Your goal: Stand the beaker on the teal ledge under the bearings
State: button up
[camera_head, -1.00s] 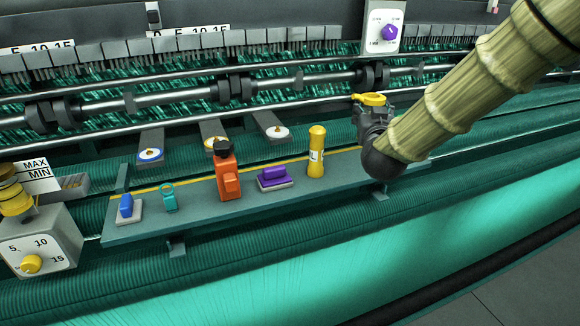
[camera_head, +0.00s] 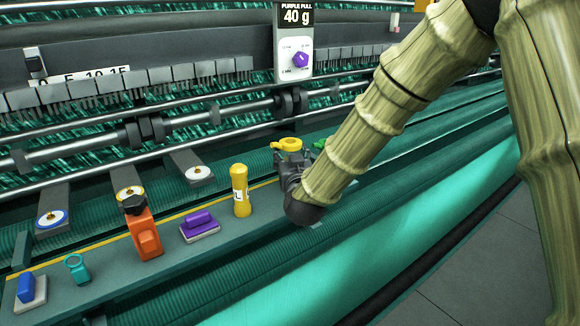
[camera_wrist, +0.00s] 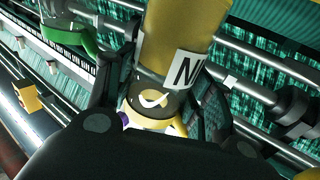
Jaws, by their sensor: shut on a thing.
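The ribbed teal ledge (camera_head: 238,158) runs behind the gripper, below the shaft with black bearings (camera_head: 285,104).
Left of my gripper on a narrow shelf (camera_head: 110,270) stand a yellow bottle (camera_head: 240,190), purple block (camera_head: 199,222), orange bottle (camera_head: 146,235), teal ring piece (camera_head: 77,268) and blue block (camera_head: 28,288). A green object (camera_head: 320,145) is just right. Three pads project behind.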

jog(key=shift+s+f, duration=0.2)
jog(key=shift+s, duration=0.2)
jog(key=shift+s+f+p, duration=0.1)
jog(key=shift+f+p, duration=0.2)
jog(key=shift+f, duration=0.05)
jog(key=shift+w+f, duration=0.25)
jog(key=shift+f, duration=0.4)
jog(key=shift+w+f, duration=0.2)
jog(key=shift+f, duration=0.4)
jog(key=shift+s+r, duration=0.25)
jog(key=shift+s, duration=0.05)
jog(key=o, duration=0.7)
jog(key=shift+w+f, duration=0.1)
jog(key=shift+f, duration=0.2)
jog(key=o, duration=0.5)
jog(key=shift+c, duration=0.2)
jog(key=shift+r, duration=0.1)
jog(key=shift+r, duration=0.1)
